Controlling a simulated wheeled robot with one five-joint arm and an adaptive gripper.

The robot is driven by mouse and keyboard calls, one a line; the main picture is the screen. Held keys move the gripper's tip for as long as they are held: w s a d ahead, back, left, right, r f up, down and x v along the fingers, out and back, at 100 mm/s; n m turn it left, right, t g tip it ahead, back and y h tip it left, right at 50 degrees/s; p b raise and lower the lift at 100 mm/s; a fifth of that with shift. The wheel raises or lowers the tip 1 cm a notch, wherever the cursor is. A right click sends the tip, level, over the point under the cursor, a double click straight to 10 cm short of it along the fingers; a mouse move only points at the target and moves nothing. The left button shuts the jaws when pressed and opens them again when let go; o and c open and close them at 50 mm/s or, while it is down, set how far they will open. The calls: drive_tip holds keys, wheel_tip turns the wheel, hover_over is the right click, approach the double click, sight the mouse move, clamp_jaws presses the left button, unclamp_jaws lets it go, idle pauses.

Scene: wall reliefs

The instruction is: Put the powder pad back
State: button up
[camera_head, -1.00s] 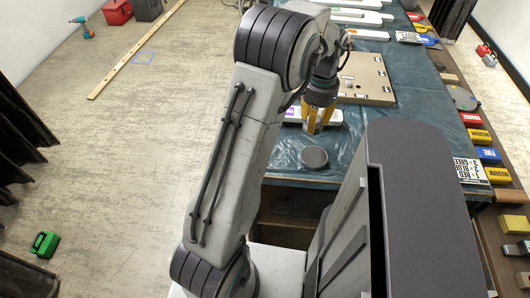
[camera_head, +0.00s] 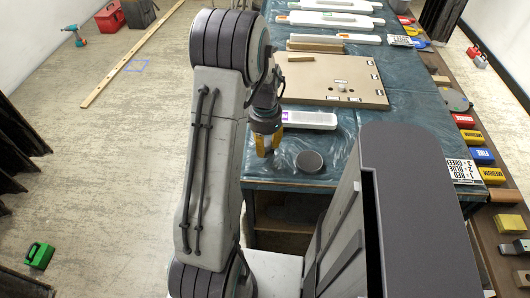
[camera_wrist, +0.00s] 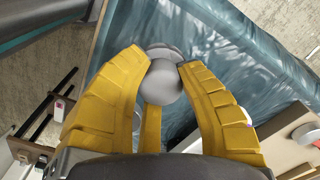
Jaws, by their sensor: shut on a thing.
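My gripper (camera_head: 267,146) has yellow fingers and is over the near left corner of the blue-covered table (camera_head: 345,145). In the wrist view its fingers (camera_wrist: 160,85) are closed around a light grey rounded piece, which I take to be the powder pad (camera_wrist: 163,82). A wider grey part shows just beyond it, partly hidden. In the head view the held piece is mostly hidden by the fingers. A dark grey round disc (camera_head: 309,161) lies on the table just right of my gripper, apart from it.
A white tool with a purple label (camera_head: 308,120) lies behind the disc. Farther back is a tan board (camera_head: 330,80) with a small knob. Coloured blocks (camera_head: 481,156) and a printed sign (camera_head: 463,171) line the right side. Open floor (camera_head: 110,170) lies left.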

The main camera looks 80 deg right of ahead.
sight(265, 142)
drive_tip(key=shift+f, duration=1.95)
drive_tip(key=shift+f, duration=0.2)
drive_tip(key=o, duration=1.1)
drive_tip(key=shift+r, duration=0.1)
drive_tip(key=shift+c, duration=0.2)
wheel_tip(265, 142, up, 12)
drive_tip(key=shift+r+p, duration=0.1)
drive_tip(key=shift+p, duration=0.3)
